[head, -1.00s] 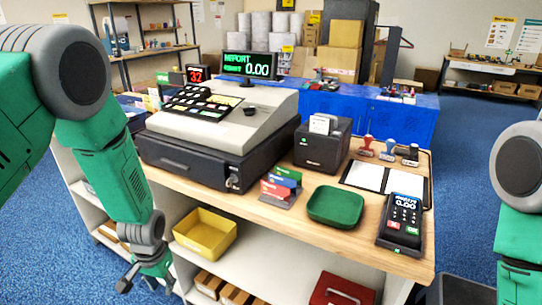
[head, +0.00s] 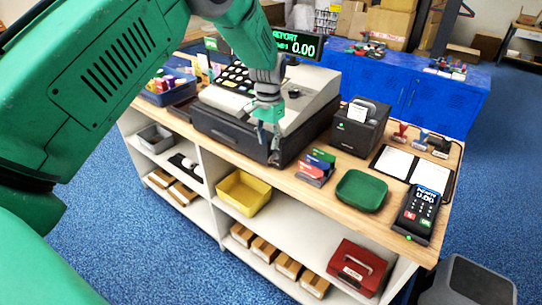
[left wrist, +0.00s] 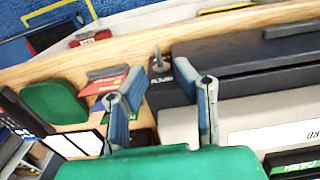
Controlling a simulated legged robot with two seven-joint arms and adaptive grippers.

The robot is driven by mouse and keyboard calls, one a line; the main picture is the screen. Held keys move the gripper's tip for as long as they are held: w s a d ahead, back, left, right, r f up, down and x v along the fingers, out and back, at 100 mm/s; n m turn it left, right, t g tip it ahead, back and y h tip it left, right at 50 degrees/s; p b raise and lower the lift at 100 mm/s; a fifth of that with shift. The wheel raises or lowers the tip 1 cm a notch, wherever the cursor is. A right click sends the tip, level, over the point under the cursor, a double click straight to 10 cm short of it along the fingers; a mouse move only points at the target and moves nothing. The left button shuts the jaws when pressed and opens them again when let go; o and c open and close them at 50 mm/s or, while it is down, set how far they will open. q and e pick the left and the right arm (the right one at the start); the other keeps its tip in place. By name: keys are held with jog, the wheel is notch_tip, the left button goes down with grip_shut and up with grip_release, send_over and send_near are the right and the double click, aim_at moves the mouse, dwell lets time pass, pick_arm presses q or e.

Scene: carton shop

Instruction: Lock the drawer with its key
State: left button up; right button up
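The dark cash drawer (head: 228,134) sits under the grey register on the wooden counter, and its front looks closed. In the left wrist view the drawer front (left wrist: 250,57) runs along the upper right. A small grey key (left wrist: 158,64) stands out at the lock, near the drawer's end. In the head view my left gripper covers the lock area and I cannot make out the key. My left gripper (head: 269,142) points down in front of the drawer's right end. In the left wrist view its fingers (left wrist: 160,84) are apart, with the key seen in the gap beyond them. My right gripper is not in view.
A card holder (head: 316,168), a green tray (head: 361,190), a card terminal (head: 417,212) and a black printer (head: 359,130) stand right of the drawer. A yellow bin (head: 243,193) and a red box (head: 357,267) sit on the shelf below. The blue floor in front is clear.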

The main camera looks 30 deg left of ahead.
aim_at(270, 158)
pick_arm(q)
jog(key=f, duration=0.4)
jog(key=f+p, duration=0.1)
jog(key=f, duration=0.1)
jog(key=shift+d+f, duration=0.35)
jog(key=shift+f, duration=0.05)
jog(key=shift+a, duration=0.1)
